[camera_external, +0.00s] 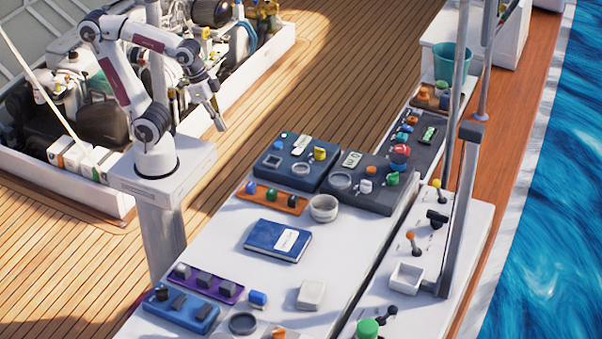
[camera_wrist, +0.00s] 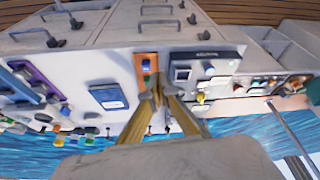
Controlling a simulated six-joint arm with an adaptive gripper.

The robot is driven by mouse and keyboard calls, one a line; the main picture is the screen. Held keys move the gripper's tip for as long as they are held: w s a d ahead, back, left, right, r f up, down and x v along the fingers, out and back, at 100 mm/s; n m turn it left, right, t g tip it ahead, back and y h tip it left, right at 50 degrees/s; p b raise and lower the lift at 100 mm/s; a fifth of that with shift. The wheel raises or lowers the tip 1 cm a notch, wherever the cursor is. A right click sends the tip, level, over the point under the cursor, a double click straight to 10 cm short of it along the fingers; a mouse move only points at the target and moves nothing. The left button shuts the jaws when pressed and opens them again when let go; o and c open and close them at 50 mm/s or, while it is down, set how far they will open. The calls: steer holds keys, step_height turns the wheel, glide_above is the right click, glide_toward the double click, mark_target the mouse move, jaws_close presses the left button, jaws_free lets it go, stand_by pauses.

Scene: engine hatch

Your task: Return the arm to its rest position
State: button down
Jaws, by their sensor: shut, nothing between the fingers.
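My arm stands on a white pedestal at the left in the external view. No object touches the gripper.
Dark blue control panels (camera_external: 290,165), a grey bowl (camera_external: 324,208), a blue book (camera_external: 277,240) and a purple strip (camera_external: 207,283) lie on the table. A grey post (camera_external: 458,215) rises at right. A white-edged hatch (camera_external: 235,90) full of equipment lies behind my arm. Open wooden deck lies between.

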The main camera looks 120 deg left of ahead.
steer(key=shift+s+d+r+m+t+h, duration=0.15)
steer(key=shift+s+d+r+m+t, duration=0.2)
steer(key=shift+d, duration=0.45)
steer(key=shift+s+d+r+m+t+h, duration=0.1)
steer(key=shift+s+d+r+m, duration=0.1)
steer(key=shift+s+d+m, duration=0.4)
steer(key=shift+s+d+r+m+t+h, duration=0.2)
steer(key=shift+d+r+t, duration=0.1)
steer(key=shift+d, duration=0.65)
